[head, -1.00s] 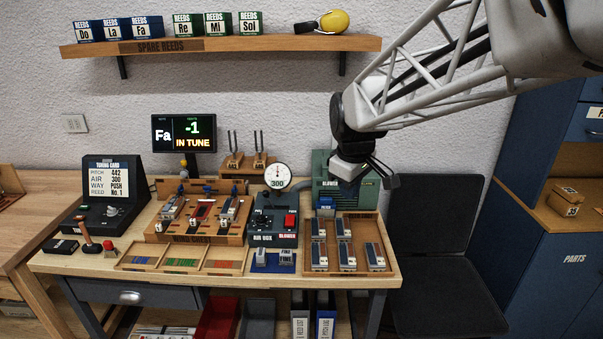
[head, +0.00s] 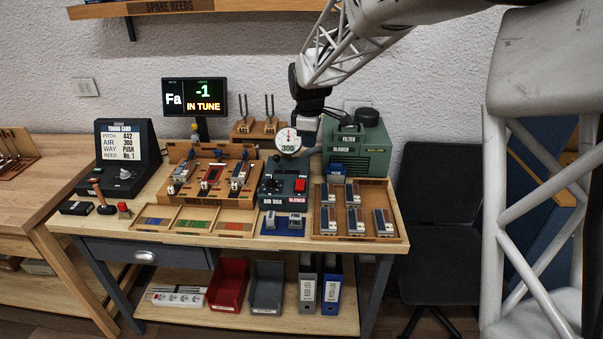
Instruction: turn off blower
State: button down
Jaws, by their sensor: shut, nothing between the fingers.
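The green blower (head: 372,150), with a filter on top, stands behind and to the right. My gripper (head: 310,147) points down above the back of the air box, beside the gauge's right edge and apart from the red switch. It is shut and empty. Its fingertips are small and partly hard to make out.
The reed chest (head: 205,204) lies left of the air box. A wooden tray (head: 396,212) of reed blocks lies to its right. Tuning forks (head: 269,112) stand behind. The display (head: 195,98) reads Fa, -1, IN TUNE. The tuning card (head: 119,155) shows AIR 300.

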aim_at(300, 185)
jog(key=shift+n, duration=0.7)
jog(key=shift+w+a+f, duration=0.55)
jog(key=shift+w+a, duration=0.15)
jog(key=shift+w, duration=0.05)
jog(key=shift+w+a+f, duration=0.5)
jog(key=shift+w+a, duration=0.2)
jog(key=shift+f, duration=0.15)
jog(key=f, duration=0.4)
jog(key=w+f, duration=0.1)
jog(key=f, duration=0.8)
jog(key=shift+w+f, duration=0.3)
jog(key=shift+w, duration=0.05)
jog(key=shift+f, duration=0.25)
jog(key=shift+s, duration=0.1)
jog(key=shift+s+r, duration=0.2)
jog(key=shift+s, duration=0.35)
